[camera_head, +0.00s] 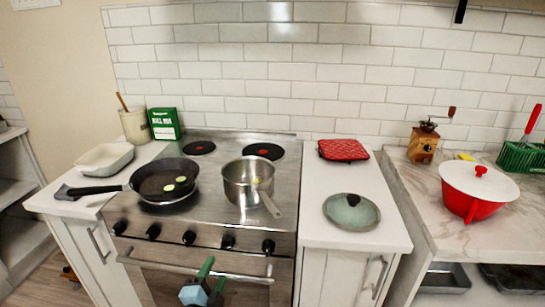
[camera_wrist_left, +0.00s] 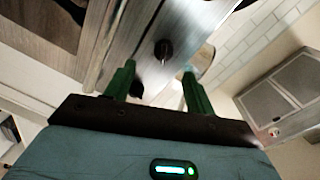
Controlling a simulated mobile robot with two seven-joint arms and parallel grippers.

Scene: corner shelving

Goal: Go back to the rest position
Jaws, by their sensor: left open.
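My left gripper (camera_head: 212,275) is low at the bottom centre of the head view, in front of the oven door and its handle. In the left wrist view its two green fingers (camera_wrist_left: 159,72) stand apart with nothing between them. The stove front and a dark knob (camera_wrist_left: 163,50) show beyond the fingers, tilted. My right gripper is in neither view.
A black frying pan (camera_head: 165,181) with pale green slices and a steel pot (camera_head: 248,181) stand on the stove (camera_head: 215,215). The oven handle (camera_head: 190,269) juts out near my left gripper. A glass lid (camera_head: 351,212) and red mitt (camera_head: 343,150) lie on the right counter.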

